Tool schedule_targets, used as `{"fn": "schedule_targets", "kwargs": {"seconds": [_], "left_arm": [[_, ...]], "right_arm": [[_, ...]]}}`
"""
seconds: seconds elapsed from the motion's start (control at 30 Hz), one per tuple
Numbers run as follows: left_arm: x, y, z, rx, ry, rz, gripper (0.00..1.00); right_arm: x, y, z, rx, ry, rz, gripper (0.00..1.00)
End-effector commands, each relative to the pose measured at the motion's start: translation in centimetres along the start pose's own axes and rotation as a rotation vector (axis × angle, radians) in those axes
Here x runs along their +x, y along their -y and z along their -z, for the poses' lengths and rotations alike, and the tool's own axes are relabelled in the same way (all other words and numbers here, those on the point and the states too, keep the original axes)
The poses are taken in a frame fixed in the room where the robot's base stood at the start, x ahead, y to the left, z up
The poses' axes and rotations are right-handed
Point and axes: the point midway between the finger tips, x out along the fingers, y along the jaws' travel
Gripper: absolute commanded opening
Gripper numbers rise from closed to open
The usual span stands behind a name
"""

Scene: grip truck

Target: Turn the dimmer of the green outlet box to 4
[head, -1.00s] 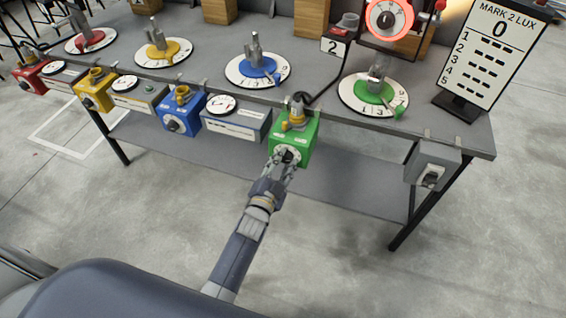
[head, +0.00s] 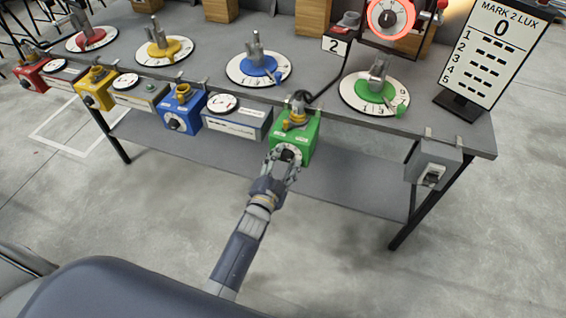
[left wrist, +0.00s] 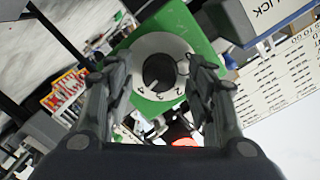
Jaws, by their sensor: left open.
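The green outlet box (head: 303,139) hangs at the table's front edge, with its dimmer dial (head: 288,155) on the front face. In the left wrist view the dimmer is a black knob (left wrist: 159,72) on a pale numbered ring on the green box (left wrist: 190,28). My left gripper (head: 287,162) is open in front of the dimmer. Its fingers (left wrist: 160,88) stand on either side of the knob in the left wrist view, with a gap visible on both sides. The fingers partly hide the dial in the head view. My right gripper is not in view.
Blue (head: 181,113), yellow (head: 94,91) and red (head: 31,74) outlet boxes hang further left along the table edge. A grey switch box (head: 432,165) hangs at the right end. A sign (head: 492,57) reading MARK 2 LUX and 0 stands on the table. Floor in front is clear.

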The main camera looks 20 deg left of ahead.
Motion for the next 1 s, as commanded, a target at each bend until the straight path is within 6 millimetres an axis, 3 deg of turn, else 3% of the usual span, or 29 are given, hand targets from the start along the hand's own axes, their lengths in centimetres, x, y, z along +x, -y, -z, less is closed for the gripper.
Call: {"fn": "schedule_targets", "kwargs": {"seconds": [0.27, 0.7, 1.0], "left_arm": [[-2.4, -0.1, -0.1, 0.000, 0.002, -0.002, 0.50], [-10.1, -0.1, -0.1, 0.000, 0.002, -0.002, 0.50], [-12.0, 0.0, 0.0, 0.000, 0.000, 0.000, 0.50]], "right_arm": [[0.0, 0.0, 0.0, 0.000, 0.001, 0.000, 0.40], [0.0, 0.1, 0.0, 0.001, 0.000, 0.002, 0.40], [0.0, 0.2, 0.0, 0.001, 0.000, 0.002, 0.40]]}}
